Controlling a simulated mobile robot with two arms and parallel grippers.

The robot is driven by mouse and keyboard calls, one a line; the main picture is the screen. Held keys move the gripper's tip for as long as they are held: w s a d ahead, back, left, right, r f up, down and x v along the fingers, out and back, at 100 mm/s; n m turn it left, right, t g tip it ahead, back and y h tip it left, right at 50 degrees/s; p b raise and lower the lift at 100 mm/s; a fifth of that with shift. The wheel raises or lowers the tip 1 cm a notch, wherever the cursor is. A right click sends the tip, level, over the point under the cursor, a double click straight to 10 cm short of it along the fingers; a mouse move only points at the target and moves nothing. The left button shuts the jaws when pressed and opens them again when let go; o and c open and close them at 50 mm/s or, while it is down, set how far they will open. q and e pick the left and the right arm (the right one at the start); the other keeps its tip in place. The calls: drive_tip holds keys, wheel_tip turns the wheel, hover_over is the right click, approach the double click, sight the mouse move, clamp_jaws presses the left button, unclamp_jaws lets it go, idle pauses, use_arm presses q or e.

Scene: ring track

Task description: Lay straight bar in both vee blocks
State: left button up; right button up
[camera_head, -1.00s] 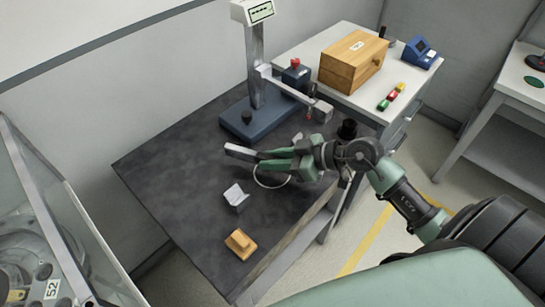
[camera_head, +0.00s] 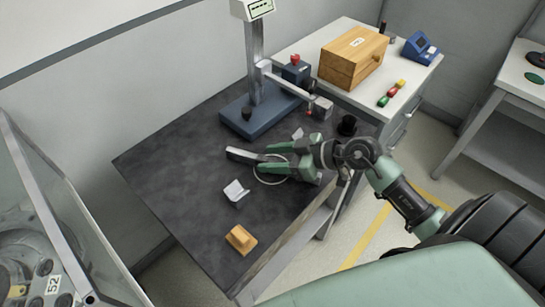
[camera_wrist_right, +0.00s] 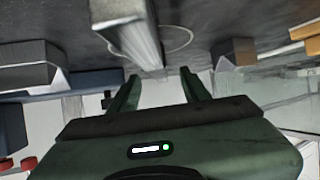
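The straight silver bar (camera_head: 238,154) lies low over the dark table, its right end by my right gripper. My right gripper (camera_head: 263,157) points left, its fingers spread on either side of that end. In the right wrist view, the bar (camera_wrist_right: 132,32) shows above the parted fingers (camera_wrist_right: 160,78). One silver vee block (camera_head: 235,190) stands nearer the front. Another pale block (camera_head: 298,134), apparently the second vee block, is partly hidden behind my gripper. Neither block holds the bar. My left gripper is not in view.
A tan block (camera_head: 241,239) sits near the table's front edge. A gauge stand (camera_head: 262,119) with a blue base is behind my gripper, its arm reaching right. A thin pale ring (camera_head: 258,178) is marked under the gripper. The table's left part (camera_head: 165,160) is clear.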

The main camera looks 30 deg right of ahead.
drive_tip(key=shift+f, duration=0.15)
drive_tip(key=shift+s+d, duration=0.15)
drive_tip(key=shift+s, duration=0.05)
drive_tip(key=v, duration=0.7)
drive_tip(key=shift+s+r, duration=0.1)
drive_tip(key=shift+r, duration=0.2)
drive_tip(key=shift+d, duration=0.1)
